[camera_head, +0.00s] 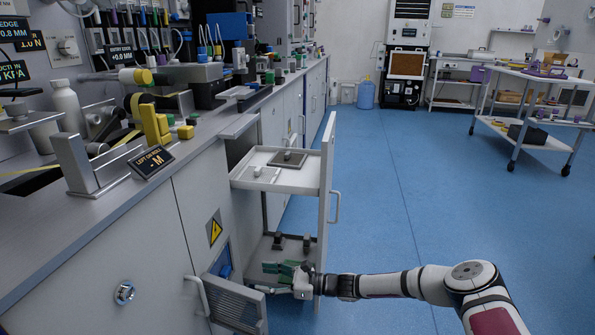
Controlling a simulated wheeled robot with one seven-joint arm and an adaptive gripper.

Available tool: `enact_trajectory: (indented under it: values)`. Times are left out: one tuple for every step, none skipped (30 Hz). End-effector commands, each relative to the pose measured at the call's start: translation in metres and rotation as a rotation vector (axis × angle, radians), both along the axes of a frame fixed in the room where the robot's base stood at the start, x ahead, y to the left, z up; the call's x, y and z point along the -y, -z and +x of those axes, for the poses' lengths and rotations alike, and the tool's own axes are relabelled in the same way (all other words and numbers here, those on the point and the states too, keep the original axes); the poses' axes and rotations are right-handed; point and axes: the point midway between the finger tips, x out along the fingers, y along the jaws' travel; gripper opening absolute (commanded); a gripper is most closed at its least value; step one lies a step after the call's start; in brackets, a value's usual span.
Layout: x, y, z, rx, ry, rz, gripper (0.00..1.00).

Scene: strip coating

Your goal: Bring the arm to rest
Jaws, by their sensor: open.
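My arm (402,283) reaches in from the lower right, low over the blue floor, stretched to the left. My gripper (268,272) is at its end, with green fingers spread apart and empty as far as I can see. It is at the lower part of an open pull-out cabinet unit (327,190), near its bottom shelf (262,250). I cannot tell whether the fingers touch the shelf or the vented flap nearby.
An open vented flap (236,302) stands just below and left of my gripper. The upper shelf (279,177) of the unit holds a small plate. The long counter (150,195) runs along the left. The blue floor (420,180) to the right is clear.

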Motion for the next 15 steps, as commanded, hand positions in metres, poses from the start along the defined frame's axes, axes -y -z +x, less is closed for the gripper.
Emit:
enact_trajectory:
  values:
    - [-0.001, -0.011, -0.002, 0.037, -0.030, -0.024, 0.56]
    - [-0.002, -0.016, -0.005, 0.059, -0.050, -0.042, 0.56]
    - [-0.002, -0.025, -0.009, 0.095, -0.082, -0.069, 0.56]
    - [-0.003, -0.031, -0.012, 0.124, -0.108, -0.092, 0.56]
    - [-0.003, -0.038, -0.016, 0.155, -0.136, -0.117, 0.56]
    - [-0.002, -0.047, -0.021, 0.195, -0.173, -0.149, 0.56]
    - [-0.001, -0.052, -0.025, 0.225, -0.200, -0.174, 0.56]
    - [0.000, -0.058, -0.029, 0.255, -0.225, -0.199, 0.56]
    - [0.002, -0.066, -0.034, 0.294, -0.261, -0.233, 0.56]
    - [0.003, -0.072, -0.038, 0.324, -0.287, -0.258, 0.56]
    - [0.005, -0.077, -0.042, 0.350, -0.312, -0.282, 0.56]
    - [0.008, -0.084, -0.047, 0.385, -0.344, -0.314, 0.56]
    - [0.010, -0.089, -0.051, 0.411, -0.366, -0.337, 0.56]
    - [0.013, -0.093, -0.054, 0.435, -0.388, -0.360, 0.56]
    - [0.016, -0.100, -0.058, 0.468, -0.417, -0.390, 0.56]
